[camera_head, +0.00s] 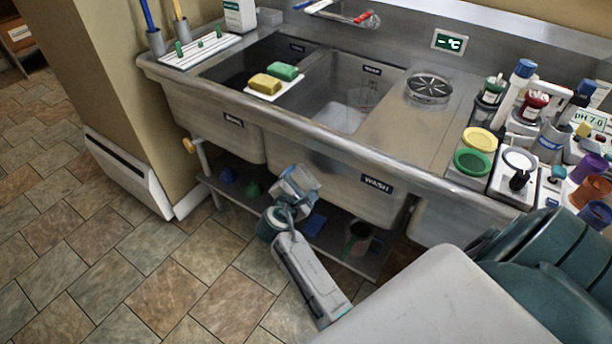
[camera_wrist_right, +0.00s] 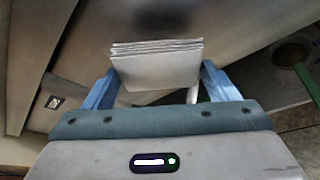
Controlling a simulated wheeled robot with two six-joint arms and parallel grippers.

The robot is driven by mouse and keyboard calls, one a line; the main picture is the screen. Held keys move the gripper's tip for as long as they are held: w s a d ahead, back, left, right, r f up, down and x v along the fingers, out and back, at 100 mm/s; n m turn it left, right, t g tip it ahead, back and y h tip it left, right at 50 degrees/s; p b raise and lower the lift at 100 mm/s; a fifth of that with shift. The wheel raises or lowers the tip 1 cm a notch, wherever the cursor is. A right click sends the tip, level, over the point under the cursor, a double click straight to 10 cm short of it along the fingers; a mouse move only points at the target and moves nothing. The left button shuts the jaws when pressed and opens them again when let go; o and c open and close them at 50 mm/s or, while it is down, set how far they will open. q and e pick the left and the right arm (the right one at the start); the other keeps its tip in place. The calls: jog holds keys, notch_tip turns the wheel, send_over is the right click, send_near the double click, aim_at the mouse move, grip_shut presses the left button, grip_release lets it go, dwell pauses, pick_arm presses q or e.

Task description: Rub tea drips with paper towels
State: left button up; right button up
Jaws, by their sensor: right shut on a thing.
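My right gripper (camera_head: 297,182) hangs low in front of the sink unit, below its front rim and close to the lower shelf. In the right wrist view the gripper (camera_wrist_right: 158,72) has its two blue fingers on either side of a folded white stack of paper towels (camera_wrist_right: 155,68), and it is shut on them. The towels' layered edge faces upward in that view. In the head view the towels cannot be made out clearly at the gripper. I cannot make out any tea drips in either view. My left gripper is not in view.
The steel sink (camera_head: 335,90) has WASH labels, with yellow (camera_head: 264,83) and green (camera_head: 283,71) sponges on its divider. Crowded bottles and cups stand at the right. Beneath is a shelf (camera_head: 325,238) with a dark pot (camera_head: 360,238). The tiled floor (camera_head: 130,250) at left is clear.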

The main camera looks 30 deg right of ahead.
jog(key=shift+s+a, duration=0.35)
jog(key=shift+a, duration=0.5)
jog(key=shift+s+a, duration=0.3)
jog(key=shift+a, duration=0.4)
jog(key=shift+s+a, duration=0.25)
jog(key=shift+a, duration=0.45)
